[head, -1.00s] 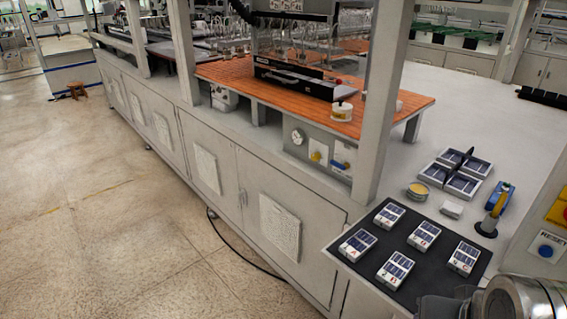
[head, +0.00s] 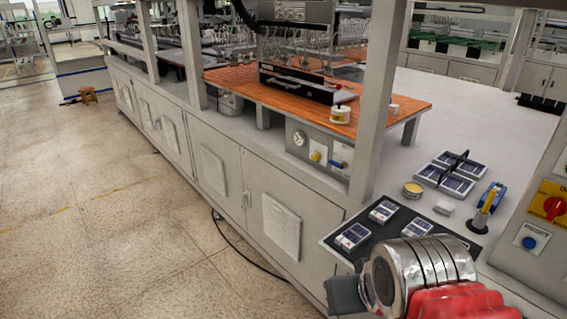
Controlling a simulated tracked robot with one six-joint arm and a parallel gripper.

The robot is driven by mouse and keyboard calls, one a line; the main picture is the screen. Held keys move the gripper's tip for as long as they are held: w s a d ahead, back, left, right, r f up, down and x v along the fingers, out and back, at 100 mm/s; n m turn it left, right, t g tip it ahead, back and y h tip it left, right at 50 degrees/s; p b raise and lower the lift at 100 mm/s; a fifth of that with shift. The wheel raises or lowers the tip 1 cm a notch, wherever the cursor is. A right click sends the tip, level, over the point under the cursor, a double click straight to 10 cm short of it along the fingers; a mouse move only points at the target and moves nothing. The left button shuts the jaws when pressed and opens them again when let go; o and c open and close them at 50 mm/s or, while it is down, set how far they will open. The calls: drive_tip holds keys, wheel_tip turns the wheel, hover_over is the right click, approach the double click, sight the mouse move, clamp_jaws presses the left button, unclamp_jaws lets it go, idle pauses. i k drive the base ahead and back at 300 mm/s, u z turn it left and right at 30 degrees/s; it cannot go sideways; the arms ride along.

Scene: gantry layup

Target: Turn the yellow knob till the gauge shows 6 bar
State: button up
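The yellow knob (head: 316,156) is small in the head view, on a light plate on the grey panel below the front edge of the orange slotted table. The round white gauge (head: 299,138) is on the same panel, just left of the knob. Its needle and numbers are too small to read. A blue-handled valve (head: 339,164) is just right of the knob. My arm's silver and red links fill the lower right, well apart from the knob. I cannot make out gripper fingers.
Solar-cell pieces lie on a black mat (head: 333,249), partly hidden by my arm. A yellow-topped tin (head: 412,189) and a blue tool (head: 490,197) stand behind it. A grey post (head: 377,110) rises right of the panel.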

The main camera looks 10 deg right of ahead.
sight(315, 157)
drive_tip(key=u, duration=1.4)
drive_tip(key=i, duration=1)
drive_tip(key=u, duration=0.05)
